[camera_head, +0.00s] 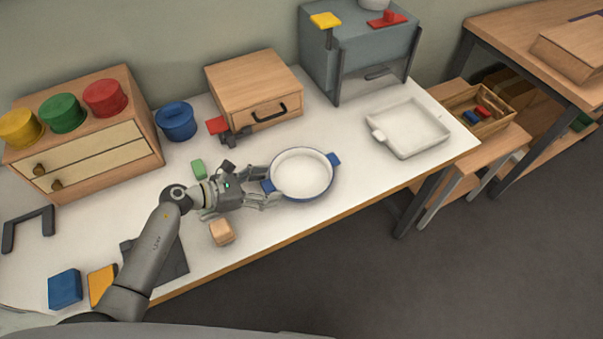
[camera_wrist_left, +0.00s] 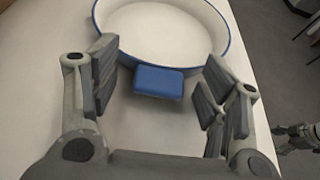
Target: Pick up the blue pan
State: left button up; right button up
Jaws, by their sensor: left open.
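The blue pan (camera_head: 301,174) is round, with a white inside, a blue rim and two blue side handles. It stands on the white table near the front edge. My left gripper (camera_head: 271,187) is at its left side, with the fingers open around the left handle. In the left wrist view the pan (camera_wrist_left: 165,27) fills the top, and its blue handle (camera_wrist_left: 159,82) lies between the fingertips of the left gripper (camera_wrist_left: 158,85), with a gap on both sides. My right gripper is not in the head view; a blurred grey part at the wrist view's right edge is unclear.
A small wooden block (camera_head: 222,232) and a green block (camera_head: 198,169) lie near my left wrist. A white tray (camera_head: 411,128) stands to the right. A drawer box (camera_head: 254,90) and a blue pot (camera_head: 176,121) stand behind. The table's front edge is close to the pan.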

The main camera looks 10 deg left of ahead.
pick_arm(q)
jog(key=shift+w+d, duration=0.1)
jog(key=shift+d, duration=0.05)
jog(key=c, duration=1.4)
jog(key=shift+c, duration=0.6)
jog(key=shift+r, duration=0.1)
